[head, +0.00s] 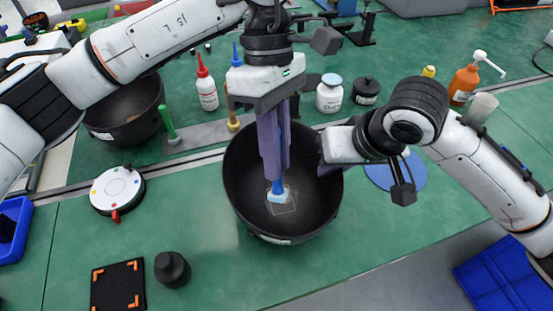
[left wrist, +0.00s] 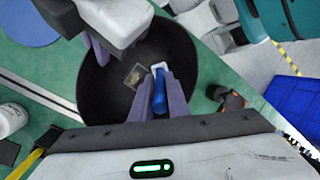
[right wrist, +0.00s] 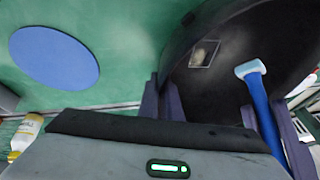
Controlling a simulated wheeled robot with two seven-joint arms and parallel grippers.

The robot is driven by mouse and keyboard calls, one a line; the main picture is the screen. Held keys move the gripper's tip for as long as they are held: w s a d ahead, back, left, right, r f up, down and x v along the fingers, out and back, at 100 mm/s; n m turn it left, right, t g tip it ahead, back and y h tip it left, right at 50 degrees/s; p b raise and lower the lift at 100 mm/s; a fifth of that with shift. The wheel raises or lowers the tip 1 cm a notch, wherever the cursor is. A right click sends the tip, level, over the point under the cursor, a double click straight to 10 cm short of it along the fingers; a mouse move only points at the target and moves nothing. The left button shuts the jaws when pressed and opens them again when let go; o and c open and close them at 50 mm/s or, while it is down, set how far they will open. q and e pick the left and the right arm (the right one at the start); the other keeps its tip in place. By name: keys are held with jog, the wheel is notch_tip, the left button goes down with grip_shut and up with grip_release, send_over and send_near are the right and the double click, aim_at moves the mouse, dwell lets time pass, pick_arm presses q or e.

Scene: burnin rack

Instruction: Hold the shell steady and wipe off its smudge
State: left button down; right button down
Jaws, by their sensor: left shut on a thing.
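The shell (head: 243,215) is a black bowl standing upright on the green table. A pale square patch with a brownish smudge (right wrist: 204,54) lies on its inside; it also shows in the left wrist view (left wrist: 136,75). My left gripper (head: 275,175) points down into the shell, shut on a blue-handled brush (right wrist: 262,110) with a white head (left wrist: 159,67). The head is beside the smudge; I cannot tell whether it touches the surface. My right gripper (right wrist: 164,88) is at the shell's right rim, its fingers close together with the rim between them.
Another black bowl (head: 120,130) stands at the back left. A white round device (head: 117,190), a black weight (head: 172,268) and a black square mat (head: 118,288) are on the left. Bottles (head: 206,90) stand behind the shell. A blue disc (head: 408,177) lies right.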

dwell(0.5)
